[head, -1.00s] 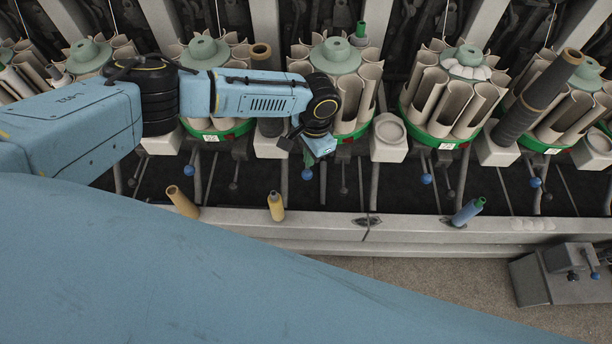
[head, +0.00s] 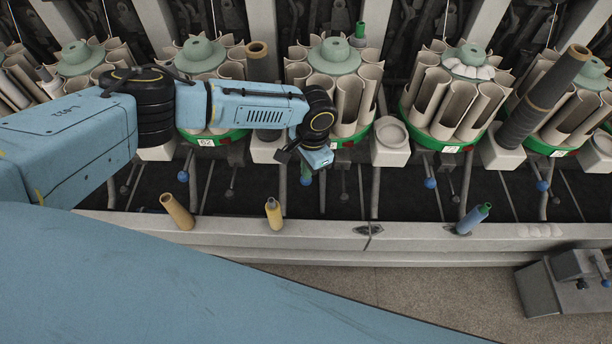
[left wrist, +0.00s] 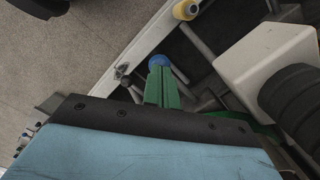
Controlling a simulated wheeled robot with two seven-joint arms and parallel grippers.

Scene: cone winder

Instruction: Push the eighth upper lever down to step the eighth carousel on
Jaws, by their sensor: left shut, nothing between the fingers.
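The lever at my left gripper has a blue ball knob (head: 306,181), partly hidden behind the fingers in the head view. Its carousel (head: 334,58), with a pale green hub, cream pockets and a green ring, stands behind, partly covered by my arm. My left gripper (head: 307,171) is shut and empty, pointing down at the knob. In the left wrist view the green fingers (left wrist: 161,88) lie together and their tips overlap or adjoin the blue knob (left wrist: 158,61). I cannot tell whether they touch. My right gripper is not in view.
Neighbouring levers have blue knobs (head: 430,183) too. A yellow bobbin (head: 274,213), a tan one (head: 178,211) and a blue one (head: 473,218) stand along the pale front rail (head: 330,238). A white cup holder (head: 390,143) stands right of my gripper.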

